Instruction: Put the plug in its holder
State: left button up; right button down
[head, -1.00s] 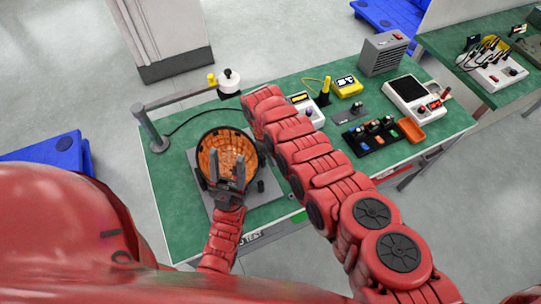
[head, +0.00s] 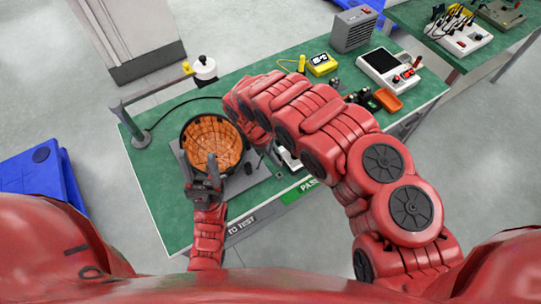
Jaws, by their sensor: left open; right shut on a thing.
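My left gripper (head: 200,170) is open, with its fingers apart over the front left rim of a black round bowl with an orange ribbed inside (head: 218,133). I cannot tell whether the fingers touch the rim. My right arm (head: 310,120) reaches in from the right, and its end is beside the bowl's upper right rim. The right gripper is hidden behind its own arm. I cannot make out the plug or any plug in a holder. A black cable (head: 180,106) runs across the green table behind the bowl toward my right arm.
The bowl stands on a grey plate (head: 262,172). A grey post with a horizontal bar (head: 140,138) stands at the left; a white round part (head: 205,68) is near the bar's end. A yellow meter (head: 322,64), a white device (head: 388,65) and an orange tray (head: 388,99) lie at the right.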

jog(key=shift+w+f, duration=0.1)
jog(key=shift+f+b, duration=2.3)
jog(key=shift+f, duration=0.5)
jog(key=shift+f+b, duration=1.15)
jog(key=c, duration=0.8)
grip_release()
jog(key=shift+o, duration=0.2)
jog(key=shift+r, duration=0.1)
